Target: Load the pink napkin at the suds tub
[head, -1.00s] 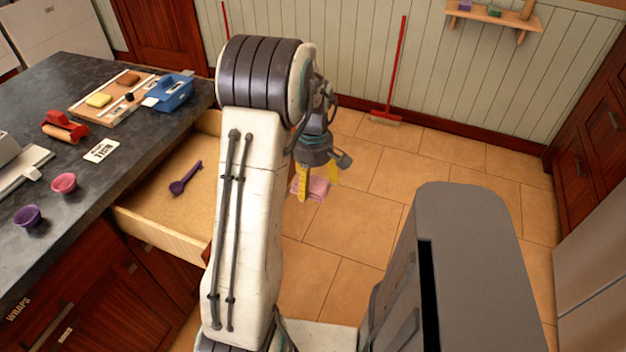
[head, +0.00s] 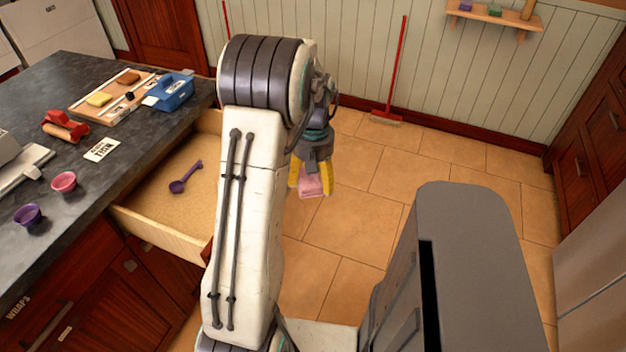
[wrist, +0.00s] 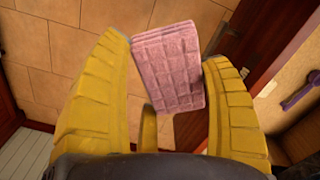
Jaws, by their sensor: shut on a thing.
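My gripper (head: 312,184) hangs over the tiled floor, to the right of the open drawer. Its yellow fingers are shut on the pink napkin (head: 311,188), which sticks out below them. In the wrist view the napkin (wrist: 167,66) is a quilted pink piece between the two yellow fingers (wrist: 165,105). I cannot make out a tub labelled for suds. A blue caddy (head: 170,92) stands at the back of the dark counter.
The open drawer (head: 160,236) holds a purple spoon (head: 186,177). On the counter (head: 100,206) are a wooden board with sponges, a sign (head: 101,149), a red-handled roller (head: 66,126), a pink cup (head: 63,182) and a purple cup (head: 28,215). Open floor (head: 350,222) lies to the right.

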